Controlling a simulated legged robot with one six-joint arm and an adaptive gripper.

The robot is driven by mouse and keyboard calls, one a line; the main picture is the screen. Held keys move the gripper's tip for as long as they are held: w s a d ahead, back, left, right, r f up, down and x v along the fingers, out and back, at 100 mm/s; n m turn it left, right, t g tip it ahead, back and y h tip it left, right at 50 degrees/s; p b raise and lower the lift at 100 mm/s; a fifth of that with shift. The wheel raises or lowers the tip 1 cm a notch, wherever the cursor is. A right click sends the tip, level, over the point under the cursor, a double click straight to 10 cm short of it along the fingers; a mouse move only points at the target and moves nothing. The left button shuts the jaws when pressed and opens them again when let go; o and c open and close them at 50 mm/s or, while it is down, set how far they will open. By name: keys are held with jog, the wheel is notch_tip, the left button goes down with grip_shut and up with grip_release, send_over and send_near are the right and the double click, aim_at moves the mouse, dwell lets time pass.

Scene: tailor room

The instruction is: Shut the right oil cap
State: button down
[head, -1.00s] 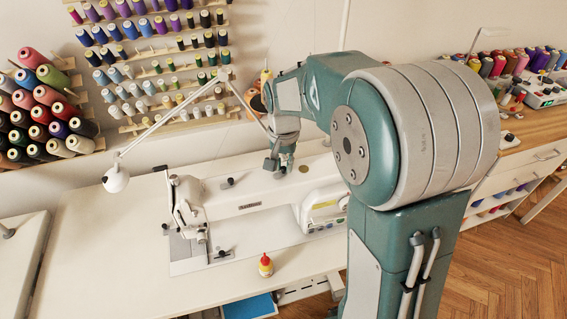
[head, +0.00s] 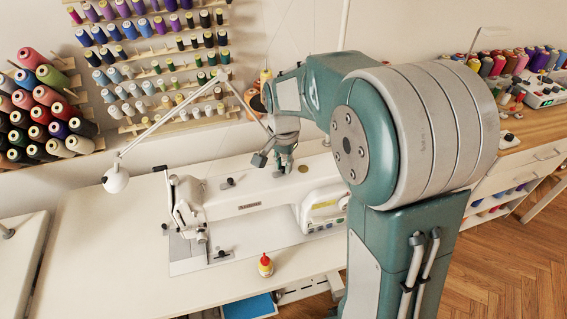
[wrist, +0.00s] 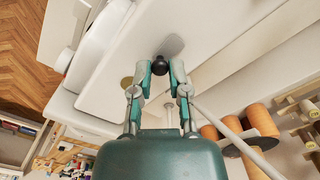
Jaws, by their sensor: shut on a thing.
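The white sewing machine (head: 255,197) stands on the table. My gripper (head: 275,168) is low over the right part of its top arm. In the wrist view, a round black knob, the right oil cap (wrist: 159,65), sits between the two fingertips of my gripper (wrist: 161,73), which are shut on it. The cap casts a shadow on the white surface. In the head view my gripper hides the cap. A similar dark left cap (head: 228,182) is on the same top arm, further left.
A thin white lamp arm (head: 160,122) slants just left of my gripper. A small red-topped bottle (head: 265,266) stands on the table in front of the machine. Thread racks (head: 150,70) line the wall behind. The left table area (head: 100,260) is clear.

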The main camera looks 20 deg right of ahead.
aim_at(282, 167)
jog(key=c, duration=0.6)
grip_release()
jog(key=shift+a, duration=0.1)
jog(key=shift+c, duration=0.2)
notch_tip(282, 167, up, 12)
jog(key=shift+a, duration=0.1)
jog(key=s+f+n+t, duration=0.1)
jog(key=s+n+t, duration=0.4)
jog(key=s, duration=1.6)
jog(key=n, duration=0.4)
jog(key=shift+t, duration=0.3)
